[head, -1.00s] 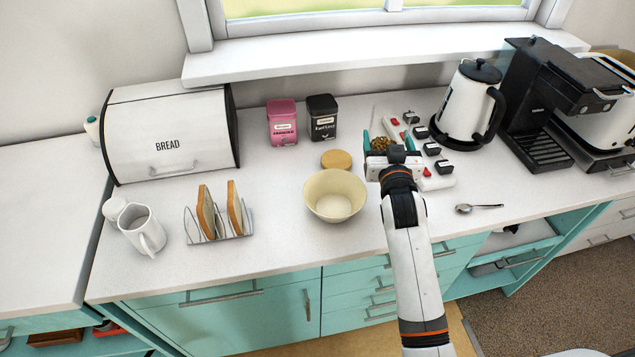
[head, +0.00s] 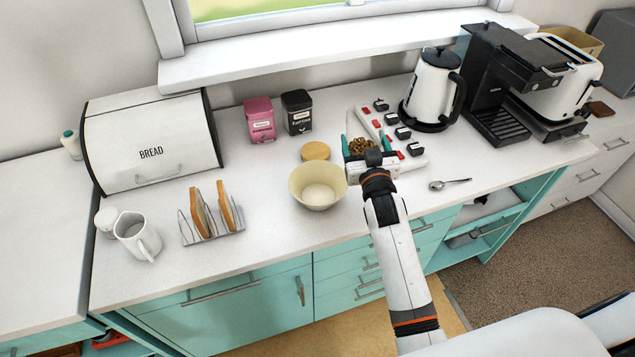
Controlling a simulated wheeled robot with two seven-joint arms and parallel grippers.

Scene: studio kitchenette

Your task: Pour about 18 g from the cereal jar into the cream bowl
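The cream bowl (head: 318,196) stands upright on the counter and looks empty. My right gripper (head: 361,149) is just behind and to the right of the bowl. Its teal fingers are on both sides of the cereal jar (head: 360,145), shut on it. Brown cereal shows at the jar's top. The jar's lower part is hidden by the gripper, and I cannot tell its exact tilt or height. A round cork-coloured lid (head: 315,151) lies on the counter behind the bowl. My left gripper is not in view.
A power strip (head: 372,122) with plugs lies behind the jar; a kettle (head: 433,92) stands to its right. Pink (head: 260,120) and black (head: 298,112) tins stand behind the lid. A toast rack (head: 212,232) is left of the bowl, and a spoon (head: 450,184) lies right.

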